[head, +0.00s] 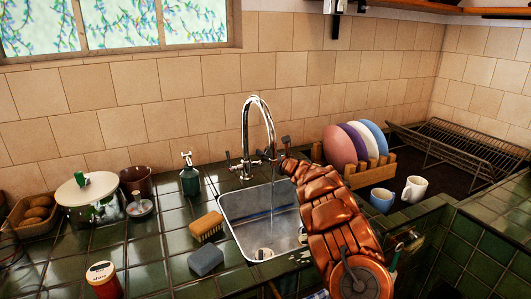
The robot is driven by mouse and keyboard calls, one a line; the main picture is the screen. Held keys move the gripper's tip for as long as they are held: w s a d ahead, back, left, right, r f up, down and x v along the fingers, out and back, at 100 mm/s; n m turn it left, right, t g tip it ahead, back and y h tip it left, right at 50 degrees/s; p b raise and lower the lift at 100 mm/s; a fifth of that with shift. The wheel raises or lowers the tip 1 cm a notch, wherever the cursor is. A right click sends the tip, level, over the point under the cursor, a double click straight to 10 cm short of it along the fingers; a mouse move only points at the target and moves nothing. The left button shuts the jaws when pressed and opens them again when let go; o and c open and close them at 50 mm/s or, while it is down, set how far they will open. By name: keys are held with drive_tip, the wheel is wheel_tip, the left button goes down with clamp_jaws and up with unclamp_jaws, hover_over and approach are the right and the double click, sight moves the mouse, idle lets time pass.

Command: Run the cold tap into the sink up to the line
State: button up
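A chrome tap (260,112) with a tall curved spout stands behind the sink. A thin stream of water (272,195) seems to fall from the spout. The metal sink (235,228) is set into green tiles; its right part is hidden by my copper-coloured arm. A round drain fitting (263,253) shows on the sink floor. No fill line can be made out. My gripper (284,150) is at the right side of the tap, by its right handle. It is small and partly hidden by my arm, so contact and finger opening are unclear.
A wooden plate rack (370,172), a blue mug (382,200), a white mug (415,189) and a wire drying rack (462,145) are on the right.

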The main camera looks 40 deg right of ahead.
drive_tip(key=shift+w, duration=0.15)
clamp_jaws()
idle(0.4)
idle(0.4)
